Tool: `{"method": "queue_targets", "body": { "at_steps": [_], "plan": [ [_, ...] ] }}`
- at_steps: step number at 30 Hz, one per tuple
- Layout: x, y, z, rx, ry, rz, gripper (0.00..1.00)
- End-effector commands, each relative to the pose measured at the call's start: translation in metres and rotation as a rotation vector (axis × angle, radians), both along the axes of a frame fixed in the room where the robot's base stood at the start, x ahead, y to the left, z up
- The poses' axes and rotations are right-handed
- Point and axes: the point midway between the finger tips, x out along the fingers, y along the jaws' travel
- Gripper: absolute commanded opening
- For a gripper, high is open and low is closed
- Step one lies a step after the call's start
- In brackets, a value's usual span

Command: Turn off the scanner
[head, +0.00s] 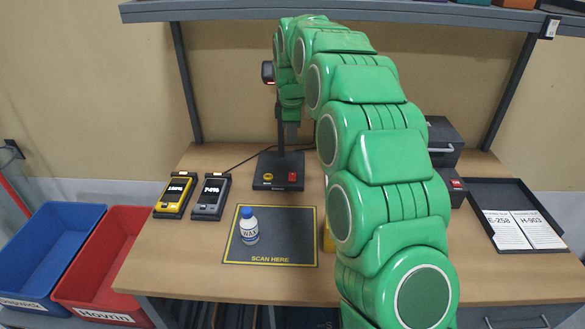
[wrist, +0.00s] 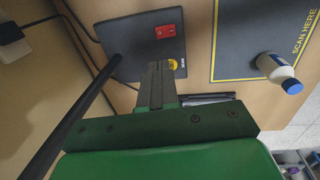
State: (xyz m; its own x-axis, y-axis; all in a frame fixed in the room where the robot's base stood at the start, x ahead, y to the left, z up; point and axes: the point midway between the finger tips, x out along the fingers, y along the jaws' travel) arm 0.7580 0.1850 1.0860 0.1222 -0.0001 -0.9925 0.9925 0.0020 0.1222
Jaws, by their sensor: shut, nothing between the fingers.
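The scanner stands at the back of the table, its dark head (head: 268,72) on a post that rises from a black base (head: 278,159). The base carries a red rocker switch (head: 292,177) and a round yellow button (head: 268,177). In the wrist view, the base (wrist: 125,45), red switch (wrist: 165,31) and yellow button (wrist: 172,64) show again. My gripper (wrist: 159,64) is shut and empty over the base, its tips close beside the yellow button in the picture and apart from the red switch. Contact cannot be told. My arm hides part of the table.
A white bottle with a blue cap (head: 249,228) stands on the scan mat (head: 290,250). Two handheld devices, yellow (head: 175,194) and grey (head: 211,196), lie left. A black tray (head: 500,192) with two cards is right. Blue (head: 50,240) and red (head: 100,265) bins stand at left.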

Motion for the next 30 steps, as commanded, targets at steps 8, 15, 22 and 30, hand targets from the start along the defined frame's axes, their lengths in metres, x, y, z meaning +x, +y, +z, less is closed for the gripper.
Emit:
{"method": "queue_targets", "body": {
  "at_steps": [8, 15, 22, 30],
  "plan": [
    [0.000, 0.000, -0.001, 0.000, 0.000, -0.001, 0.00],
    [0.002, 0.000, -0.025, -0.001, 0.005, -0.001, 0.00],
    [0.006, 0.000, -0.063, -0.001, 0.005, -0.001, 0.00],
    [0.012, 0.000, -0.105, 0.000, 0.002, -0.002, 0.00]
  ]
}}
